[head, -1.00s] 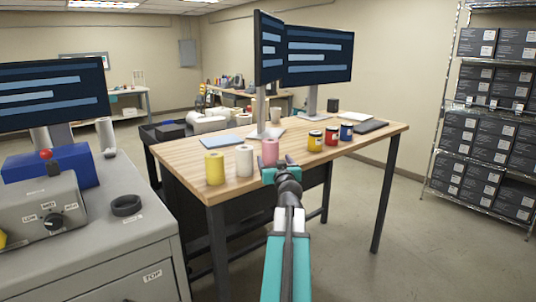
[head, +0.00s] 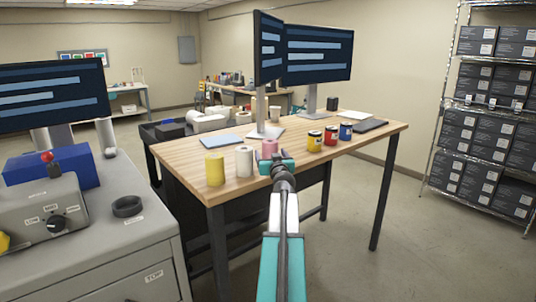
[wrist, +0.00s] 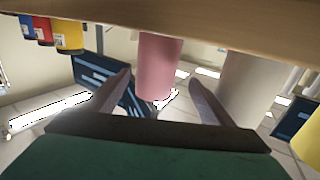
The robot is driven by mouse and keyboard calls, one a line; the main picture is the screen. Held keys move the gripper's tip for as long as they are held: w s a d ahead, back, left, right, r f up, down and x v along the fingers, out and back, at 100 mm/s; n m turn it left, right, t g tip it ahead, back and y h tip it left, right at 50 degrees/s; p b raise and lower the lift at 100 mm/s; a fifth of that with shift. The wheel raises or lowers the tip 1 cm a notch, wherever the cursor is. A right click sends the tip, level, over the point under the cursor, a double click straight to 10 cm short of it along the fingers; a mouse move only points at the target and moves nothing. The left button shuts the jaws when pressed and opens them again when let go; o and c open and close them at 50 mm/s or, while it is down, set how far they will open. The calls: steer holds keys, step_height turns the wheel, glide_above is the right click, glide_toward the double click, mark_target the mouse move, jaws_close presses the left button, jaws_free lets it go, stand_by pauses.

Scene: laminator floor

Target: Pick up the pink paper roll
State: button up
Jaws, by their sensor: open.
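The pink paper roll (head: 269,146) stands upright on the wooden table, its lower part hidden behind my gripper in the head view. My gripper (head: 274,160) is open at the table's near edge, right in front of the roll. The wrist view appears upside down, with the tabletop along the top. There the pink roll (wrist: 159,68) shows between the two spread fingers of my gripper (wrist: 160,78), with a gap on each side. I cannot tell how deep it sits between them. Nothing is gripped.
A white roll (head: 244,161) and a yellow roll (head: 214,169) stand to the left on the wooden table (head: 190,153). The white roll (wrist: 250,88) is close beside one finger in the wrist view. Several jars (head: 331,139) stand to the right; a monitor stand (head: 261,115) is behind.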

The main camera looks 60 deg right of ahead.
mark_target(271, 152)
stand_by(0.3)
steer(key=shift+p+x, duration=0.85)
steer(key=shift+x, duration=0.7)
steer(key=shift+w+d+f+p, duration=0.1)
steer(key=shift+w+d+p, duration=0.15)
steer(key=shift+d, duration=0.25)
steer(key=shift+w+d+f+p, duration=0.1)
steer(key=shift+w+d, duration=0.15)
steer(key=shift+d, duration=0.25)
steer(key=c, duration=1.3)
steer(key=shift+r, duration=0.25)
